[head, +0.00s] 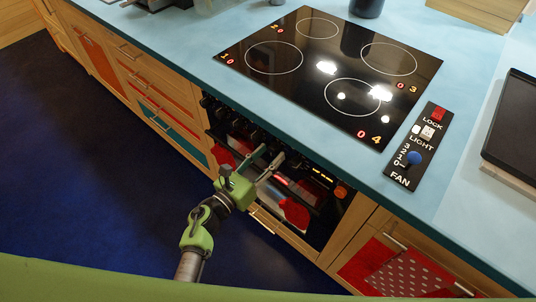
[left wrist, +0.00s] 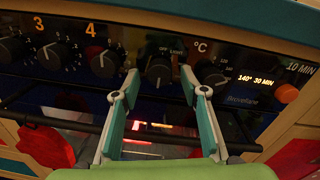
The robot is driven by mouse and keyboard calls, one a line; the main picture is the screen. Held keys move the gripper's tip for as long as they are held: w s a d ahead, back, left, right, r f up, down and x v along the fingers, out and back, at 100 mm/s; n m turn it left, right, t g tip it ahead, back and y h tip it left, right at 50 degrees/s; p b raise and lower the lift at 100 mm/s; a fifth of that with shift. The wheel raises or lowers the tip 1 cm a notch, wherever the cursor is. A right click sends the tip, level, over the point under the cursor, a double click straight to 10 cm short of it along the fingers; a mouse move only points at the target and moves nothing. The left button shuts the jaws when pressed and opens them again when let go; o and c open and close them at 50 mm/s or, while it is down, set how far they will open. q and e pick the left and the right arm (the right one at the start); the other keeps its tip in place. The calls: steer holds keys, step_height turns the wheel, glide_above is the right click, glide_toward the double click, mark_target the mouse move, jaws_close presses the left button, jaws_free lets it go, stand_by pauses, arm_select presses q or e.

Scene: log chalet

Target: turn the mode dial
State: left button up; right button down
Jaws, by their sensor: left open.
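The mode dial (left wrist: 158,72) is a dark round knob on the oven's black control panel, marked OFF and LIGHT above it in the left wrist view. My left gripper (left wrist: 159,76) is open, with one teal-and-grey finger on each side of the dial in the picture. I cannot tell whether the fingertips touch it. In the head view my left gripper (head: 272,153) is at the oven front, below the counter edge. The dial cannot be made out there. My right gripper is not in view.
Dials marked 3 (left wrist: 14,50) and 4 (left wrist: 104,62) lie left of the mode dial; the °C dial (left wrist: 214,76) and an orange knob (left wrist: 287,93) lie right. The oven handle (left wrist: 70,120) runs below. Above are the cooktop (head: 330,70) and fan panel (head: 418,150).

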arm_select(q)
steer(key=c, duration=1.1)
